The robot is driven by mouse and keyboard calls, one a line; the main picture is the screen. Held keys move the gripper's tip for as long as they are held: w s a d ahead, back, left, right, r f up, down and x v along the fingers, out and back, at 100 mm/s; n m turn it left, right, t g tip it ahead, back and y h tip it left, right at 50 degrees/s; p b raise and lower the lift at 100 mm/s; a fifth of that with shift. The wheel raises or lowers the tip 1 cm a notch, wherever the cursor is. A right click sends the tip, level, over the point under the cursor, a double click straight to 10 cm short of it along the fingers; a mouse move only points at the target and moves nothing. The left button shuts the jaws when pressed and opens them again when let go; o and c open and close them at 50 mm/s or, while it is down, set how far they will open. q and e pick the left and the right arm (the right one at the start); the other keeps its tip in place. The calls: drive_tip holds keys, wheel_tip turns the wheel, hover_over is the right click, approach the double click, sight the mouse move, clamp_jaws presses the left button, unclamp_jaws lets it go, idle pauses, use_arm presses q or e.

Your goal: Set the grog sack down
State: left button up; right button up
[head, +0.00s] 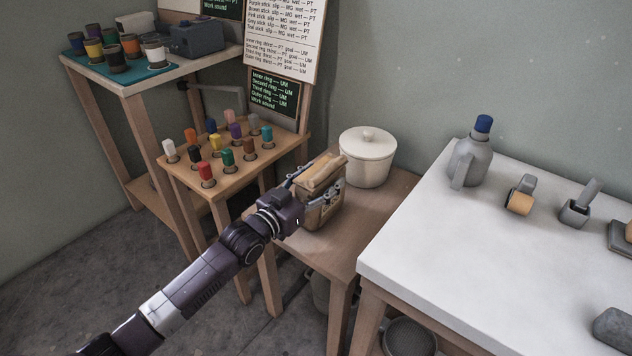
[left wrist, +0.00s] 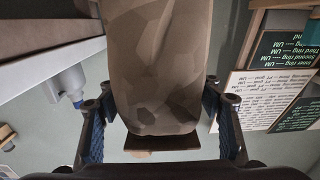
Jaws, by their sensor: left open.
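The grog sack (head: 322,205) is a brown bag with a folded tan top. It stands upright on a low wooden table (head: 335,251) in the head view. My left gripper (head: 311,190) reaches it from the front left, with its fingers open on either side of the sack. In the left wrist view the sack (left wrist: 158,70) fills the middle between the spread fingers of the gripper (left wrist: 160,105). I cannot tell whether either finger touches it. My right gripper is not in view.
A cream lidded crock (head: 367,160) stands just behind the sack. A white table (head: 420,245) with a grey bottle (head: 470,160) is on the right. A rack of coloured sticks (head: 222,180) is on the left. The low table is bare in front.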

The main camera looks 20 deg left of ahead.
sight(302, 193)
use_arm(q)
drive_tip(key=p+v, duration=0.2)
drive_tip(key=v, duration=1)
drive_tip(key=shift+r, duration=0.15)
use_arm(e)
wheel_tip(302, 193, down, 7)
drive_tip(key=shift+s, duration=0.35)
